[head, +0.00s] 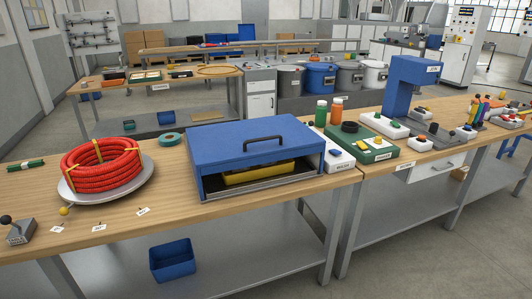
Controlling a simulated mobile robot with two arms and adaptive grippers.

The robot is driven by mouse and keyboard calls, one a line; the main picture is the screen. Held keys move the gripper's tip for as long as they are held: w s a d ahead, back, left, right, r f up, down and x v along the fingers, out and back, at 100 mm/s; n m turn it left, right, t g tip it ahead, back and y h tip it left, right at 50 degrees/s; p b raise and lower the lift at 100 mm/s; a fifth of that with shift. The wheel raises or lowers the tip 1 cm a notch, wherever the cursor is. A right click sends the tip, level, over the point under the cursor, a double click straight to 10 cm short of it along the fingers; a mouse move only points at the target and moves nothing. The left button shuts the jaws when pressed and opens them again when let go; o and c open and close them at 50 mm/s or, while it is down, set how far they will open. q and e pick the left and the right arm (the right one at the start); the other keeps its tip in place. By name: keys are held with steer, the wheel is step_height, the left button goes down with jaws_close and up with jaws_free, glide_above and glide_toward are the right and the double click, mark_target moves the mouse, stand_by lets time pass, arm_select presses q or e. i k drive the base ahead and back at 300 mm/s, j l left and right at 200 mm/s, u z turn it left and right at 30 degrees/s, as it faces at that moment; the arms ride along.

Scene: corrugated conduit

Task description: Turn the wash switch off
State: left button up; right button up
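Neither of my grippers shows in the head view. No switch can be surely read as the wash switch, as the labels are too small. A narrow white unit with a blue top part (337,154) and a small label stands just right of the blue hooded box (240,142). The box has a black handle, and its front is partly open, showing a yellow tray (258,172) inside. A grey lever box (20,235) with a black knob sits at the bench's left front edge. Its lever leans to the left. Several small white labels lie nearby.
A coil of red conduit (100,167) lies on a round grey plate (75,196). Green and orange bottles, a green unit (372,150), white boxes and a blue press (400,85) fill the bench to the right. The wooden front strip (185,208) is mostly clear.

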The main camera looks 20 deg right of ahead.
mark_target(336, 152)
steer(key=z, duration=0.7)
steer(key=k+l+u, duration=0.1)
steer(key=l, duration=0.2)
steer(key=k+l+u, duration=0.1)
steer(key=l, duration=0.2)
